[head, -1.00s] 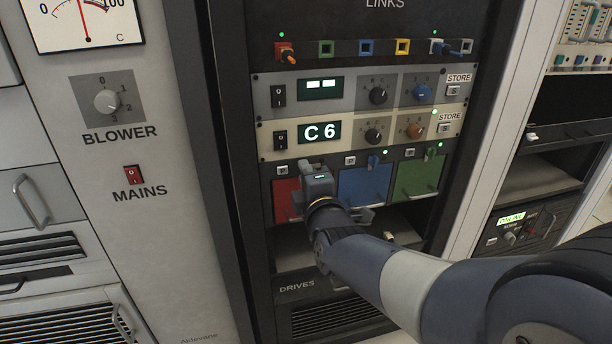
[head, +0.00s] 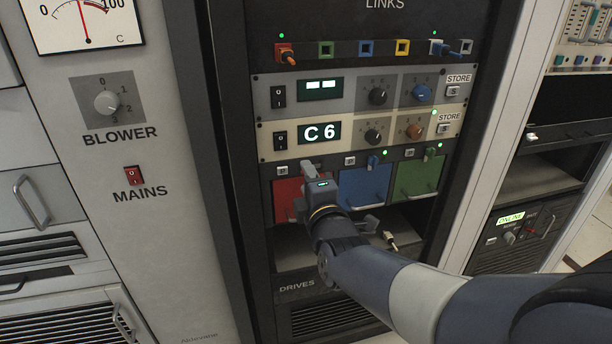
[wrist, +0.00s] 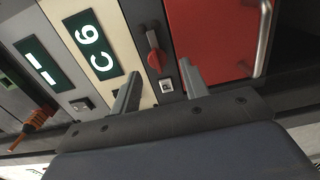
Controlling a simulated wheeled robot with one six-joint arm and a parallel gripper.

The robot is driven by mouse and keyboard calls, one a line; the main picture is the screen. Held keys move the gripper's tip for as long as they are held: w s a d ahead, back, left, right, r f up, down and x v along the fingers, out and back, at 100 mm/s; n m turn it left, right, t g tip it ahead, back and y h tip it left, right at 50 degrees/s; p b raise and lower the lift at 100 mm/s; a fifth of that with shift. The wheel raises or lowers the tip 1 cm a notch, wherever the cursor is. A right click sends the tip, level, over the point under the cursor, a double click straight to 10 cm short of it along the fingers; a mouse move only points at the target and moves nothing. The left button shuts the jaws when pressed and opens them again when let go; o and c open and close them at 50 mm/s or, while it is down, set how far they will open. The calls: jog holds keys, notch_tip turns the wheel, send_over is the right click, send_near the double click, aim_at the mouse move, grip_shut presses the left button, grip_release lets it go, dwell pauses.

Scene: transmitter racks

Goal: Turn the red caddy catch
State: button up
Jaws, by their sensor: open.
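The red caddy (head: 284,200) sits at the left of a row of three, partly covered by my gripper in the head view. It fills the upper right of the wrist view (wrist: 215,40), with a pale bar handle. The red catch (wrist: 154,54) is a small lever on the dark strip beside the caddy, in line with the gap between my fingers. In the head view my gripper hides it. My gripper (wrist: 160,72) is open and empty, with one finger on each side of the catch's line. I cannot tell whether the fingers overlap the catch in depth.
The blue caddy (head: 364,188) and green caddy (head: 416,178) stand to the right, each with its own catch above. The cream panel (head: 345,132) showing C 6 is just above. An open shelf lies below. An orange plug (head: 291,58) sticks out higher up.

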jog(key=p+v, duration=0.1)
jog(key=v, duration=0.8)
jog(key=shift+p, duration=0.3)
jog(key=shift+w, duration=0.15)
jog(key=b+x, duration=0.2)
jog(key=x, duration=0.8)
jog(key=shift+w, duration=0.35)
jog(key=shift+s+a, duration=0.1)
